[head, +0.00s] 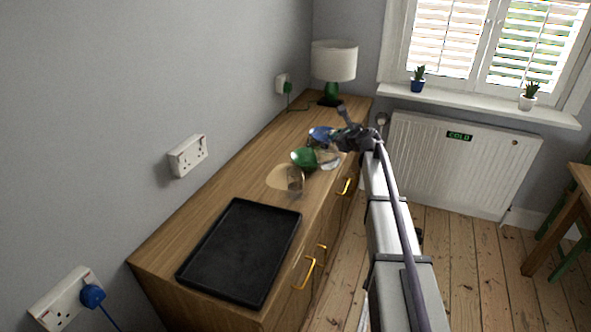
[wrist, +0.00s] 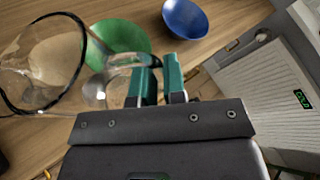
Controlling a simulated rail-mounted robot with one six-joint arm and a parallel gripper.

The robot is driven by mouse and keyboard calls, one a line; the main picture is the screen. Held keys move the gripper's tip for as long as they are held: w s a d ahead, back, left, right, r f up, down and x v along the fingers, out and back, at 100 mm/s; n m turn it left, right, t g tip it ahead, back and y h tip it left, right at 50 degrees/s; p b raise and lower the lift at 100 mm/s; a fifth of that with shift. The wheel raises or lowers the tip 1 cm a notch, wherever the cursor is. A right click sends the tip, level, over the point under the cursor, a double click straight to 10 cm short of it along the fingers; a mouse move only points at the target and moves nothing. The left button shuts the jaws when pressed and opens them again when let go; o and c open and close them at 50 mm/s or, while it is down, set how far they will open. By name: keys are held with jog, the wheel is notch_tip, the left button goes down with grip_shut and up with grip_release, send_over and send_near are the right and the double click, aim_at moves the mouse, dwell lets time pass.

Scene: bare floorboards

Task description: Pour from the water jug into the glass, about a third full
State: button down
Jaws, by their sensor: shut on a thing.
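The clear water jug (wrist: 68,88) has a dark rim and fills the left of the wrist view. My gripper (wrist: 160,85) is shut on its handle, between green fingertips. In the head view the jug (head: 328,158) is just left of my gripper (head: 343,140), over the sideboard's front side. A clear drinking glass (head: 295,181) stands on the sideboard nearer the camera, beside a pale round patch. In the wrist view I cannot pick out the glass clearly through the jug. The water level in either is too faint to tell.
A green bowl (head: 302,157) and a blue bowl (head: 320,134) sit close to the jug on the wooden sideboard (head: 232,193). A black tray (head: 240,250) lies at the near end. A lamp (head: 333,66) stands at the far end.

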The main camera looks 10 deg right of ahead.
jog(key=d+f+m, duration=0.1)
jog(key=w+d+f+m+y+b, duration=0.1)
jog(key=d+f+m+g+y, duration=0.1)
jog(key=shift+w+m, duration=0.25)
jog(key=shift+m, duration=0.05)
jog(key=shift+r, duration=0.1)
dwell(2.5)
